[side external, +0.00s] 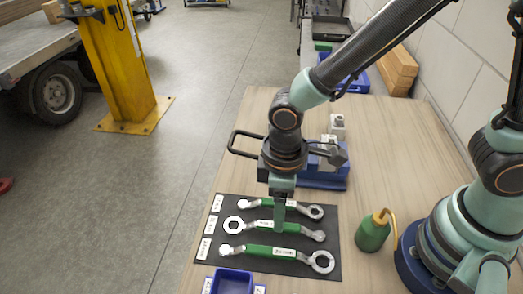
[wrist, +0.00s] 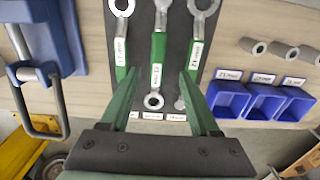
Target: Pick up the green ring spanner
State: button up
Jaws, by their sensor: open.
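Three spanners with green grips lie side by side on a dark mat (side external: 210,262). The far spanner (side external: 316,212) has a large ring at its right end. The middle spanner (side external: 233,226) has a ring at its left end. The near spanner (side external: 270,252) has a large ring at its right end. My gripper (side external: 279,228) points down over the middle spanner and hides part of its grip. In the wrist view my gripper (wrist: 160,76) is open and empty, its fingers either side of the middle spanner's green grip (wrist: 157,62). I cannot tell the height left between fingertips and mat.
White labels (side external: 209,225) line the mat's left edge. A green oil can (side external: 373,232) stands right of the mat. A blue vice-like tool (side external: 318,181) with a dark handle is behind. Blue bins (wrist: 231,98) and grey cylinders (wrist: 285,52) show in the wrist view.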

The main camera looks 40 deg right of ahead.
jog(key=shift+w+d+f, duration=0.1)
jog(key=shift+d+f, duration=0.05)
jog(key=shift+f, duration=2.8)
jog(key=shift+c, duration=0.3)
grip_shut()
